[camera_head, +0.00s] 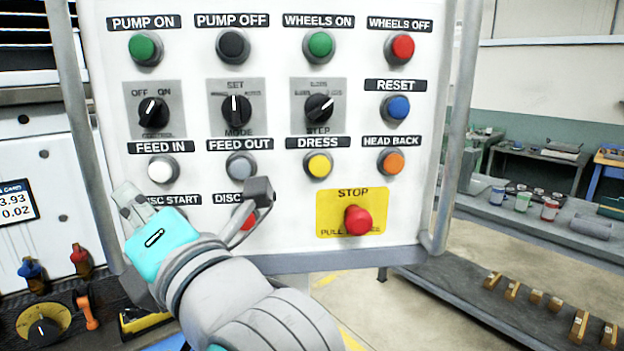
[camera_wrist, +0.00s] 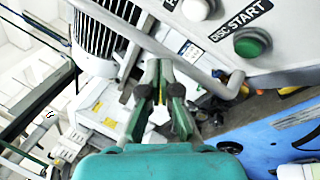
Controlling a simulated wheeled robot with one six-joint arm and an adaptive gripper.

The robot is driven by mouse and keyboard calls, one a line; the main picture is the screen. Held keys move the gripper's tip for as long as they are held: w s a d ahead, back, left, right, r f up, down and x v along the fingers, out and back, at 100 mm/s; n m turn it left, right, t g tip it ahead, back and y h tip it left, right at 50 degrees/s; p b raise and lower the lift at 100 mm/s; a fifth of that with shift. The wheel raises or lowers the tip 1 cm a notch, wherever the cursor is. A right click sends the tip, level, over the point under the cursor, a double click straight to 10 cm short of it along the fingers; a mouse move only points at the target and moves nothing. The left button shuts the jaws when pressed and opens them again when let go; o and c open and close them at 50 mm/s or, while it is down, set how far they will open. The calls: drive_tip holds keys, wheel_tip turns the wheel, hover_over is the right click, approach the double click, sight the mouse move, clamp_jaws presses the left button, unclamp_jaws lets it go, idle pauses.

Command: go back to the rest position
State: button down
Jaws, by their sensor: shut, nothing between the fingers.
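My gripper (camera_head: 130,204) is in front of the lower left of the control panel (camera_head: 280,200) in the head view. Its fingers are shut and empty, and point up and to the left. My arm comes in from the bottom and hides the disc start button and part of the red button under the disc label. In the wrist view the gripper fingers (camera_wrist: 163,100) are together with nothing between them. The green disc start button (camera_wrist: 251,42) shows there to the upper right, apart from the fingers. Whether the fingers touch the panel is not clear in the head view.
A grey tube frame (camera_head: 455,130) runs around the panel. The red stop button (camera_head: 358,220) sits on a yellow plate at the lower right. Levers and a dial (camera_head: 42,328) are at the lower left.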

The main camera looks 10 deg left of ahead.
drive_tip(key=w+d+f+m+t+h, duration=0.25)
drive_tip(key=d+f+m, duration=0.25)
drive_tip(key=f, duration=0.5)
drive_tip(key=w+d+f+m+t+h, duration=0.15)
drive_tip(key=w+d+f+m, duration=0.3)
drive_tip(key=f, duration=0.45)
drive_tip(key=s+d+f+m+t+h, duration=0.1)
drive_tip(key=s+d+f+m+h, duration=0.3)
drive_tip(key=d+f+m, duration=0.5)
drive_tip(key=s+d+f+m+t+h, duration=0.1)
drive_tip(key=s+d+f+m+h, duration=0.35)
drive_tip(key=d+f, duration=0.85)
drive_tip(key=s+d+f+m+h, duration=0.1)
drive_tip(key=s+d+m, duration=0.3)
drive_tip(key=s, duration=0.5)
drive_tip(key=s+d+f+m+h, duration=0.2)
drive_tip(key=s+d+f+m, duration=0.2)
drive_tip(key=s, duration=0.5)
drive_tip(key=s+d+f+m+g+h, duration=0.1)
drive_tip(key=s+d+f+m+h, duration=0.1)
drive_tip(key=s, duration=0.7)
drive_tip(key=shift+s+d+f+m, duration=0.15)
drive_tip(key=shift+d+f+m, duration=0.75)
drive_tip(key=shift+m, duration=0.8)
drive_tip(key=shift+d+r+h, duration=0.15)
drive_tip(key=shift+r+h, duration=0.05)
drive_tip(key=shift+h, duration=0.05)
